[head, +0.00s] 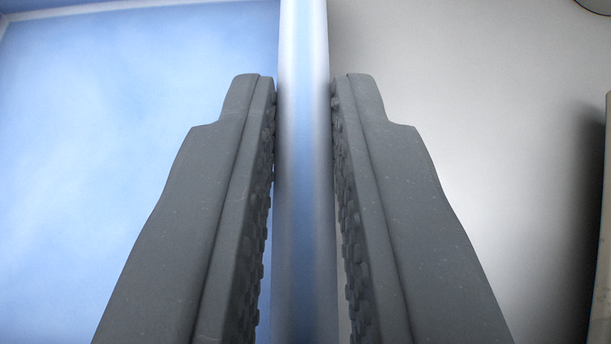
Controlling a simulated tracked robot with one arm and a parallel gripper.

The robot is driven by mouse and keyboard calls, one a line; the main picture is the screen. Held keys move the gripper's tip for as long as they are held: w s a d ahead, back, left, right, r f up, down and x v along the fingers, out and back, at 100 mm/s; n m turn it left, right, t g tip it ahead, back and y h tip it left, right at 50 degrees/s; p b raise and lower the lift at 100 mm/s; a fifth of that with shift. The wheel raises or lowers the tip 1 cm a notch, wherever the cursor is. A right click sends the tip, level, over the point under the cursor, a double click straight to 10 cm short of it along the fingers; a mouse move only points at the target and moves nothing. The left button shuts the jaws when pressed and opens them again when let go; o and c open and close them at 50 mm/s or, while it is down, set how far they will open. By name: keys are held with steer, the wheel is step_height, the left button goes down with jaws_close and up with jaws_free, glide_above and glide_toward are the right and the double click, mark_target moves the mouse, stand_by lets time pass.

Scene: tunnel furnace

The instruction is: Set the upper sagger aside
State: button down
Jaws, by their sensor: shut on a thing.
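My gripper (303,90) shows in the head view with its two dark grey, ribbed fingers pointing up the picture. It is shut on the upright wall of a pale blue-white, tray-like sagger (303,40). The wall runs straight up between the fingers. The sagger's bluish inside (120,130) fills the left side of the view, with a rim along its top and far left edge. Its other sides are out of view or hidden by the fingers. I cannot tell whether another sagger is under it.
A plain, light grey surface (470,110) lies to the right of the wall. A beige edge (606,200) with a dark shadow beside it stands at the far right. Part of a dark round thing (600,4) shows in the top right corner.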

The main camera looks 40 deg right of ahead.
steer(key=shift+f, duration=0.4)
steer(key=c, duration=1.4)
jaws_free()
steer(key=shift+c, duration=0.2)
steer(key=p+v, duration=0.1)
steer(key=v, duration=1.1)
